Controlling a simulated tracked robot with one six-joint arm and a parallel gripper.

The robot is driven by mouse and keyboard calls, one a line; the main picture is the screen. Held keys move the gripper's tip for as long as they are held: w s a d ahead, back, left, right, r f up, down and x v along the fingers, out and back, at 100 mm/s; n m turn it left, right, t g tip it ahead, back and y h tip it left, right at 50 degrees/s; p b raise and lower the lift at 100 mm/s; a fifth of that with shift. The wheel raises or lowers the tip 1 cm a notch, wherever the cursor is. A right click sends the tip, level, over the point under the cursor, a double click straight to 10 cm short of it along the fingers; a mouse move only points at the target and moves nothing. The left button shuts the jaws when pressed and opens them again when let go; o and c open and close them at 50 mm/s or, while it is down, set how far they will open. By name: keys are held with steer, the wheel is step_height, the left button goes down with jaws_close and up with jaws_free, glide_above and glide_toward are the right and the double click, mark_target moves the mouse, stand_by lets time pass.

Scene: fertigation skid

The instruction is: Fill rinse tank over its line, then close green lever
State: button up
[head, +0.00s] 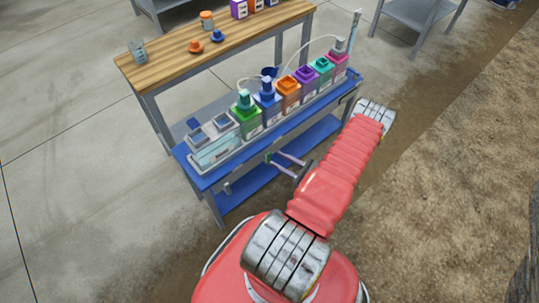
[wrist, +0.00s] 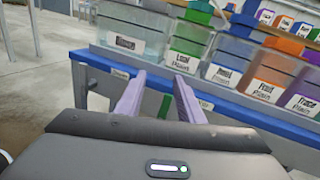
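The rinse tank (head: 213,152) is the clear box at the left end of the blue bench. In the wrist view the tank (wrist: 128,32) shows a white label and pale liquid; I cannot make out its fill line or the level. A small green part, seemingly the green lever (wrist: 165,106), shows between my fingers below the bench edge. It also shows at the bench front in the head view (head: 268,157). My gripper (head: 277,158) has two parallel purple fingers, apart and pointing at the bench front. They also show in the wrist view (wrist: 160,82). I cannot tell whether they touch the lever.
Several labelled tanks with coloured tops, including a green-topped one (head: 245,113) and an orange-topped one (head: 289,90), stand right of the rinse tank. The blue bench (head: 205,181) has a lower shelf. A wooden-topped table (head: 165,62) stands behind. Floor at left is clear.

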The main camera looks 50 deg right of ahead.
mark_target(270, 156)
steer(key=s+f+m+h, duration=0.4)
steer(key=s+f+h, duration=0.1)
steer(key=f, duration=0.1)
steer(key=shift+s+f, duration=0.15)
steer(key=shift+f, duration=0.2)
steer(key=shift+x, duration=6.95)
jaws_close()
steer(key=shift+d, duration=0.1)
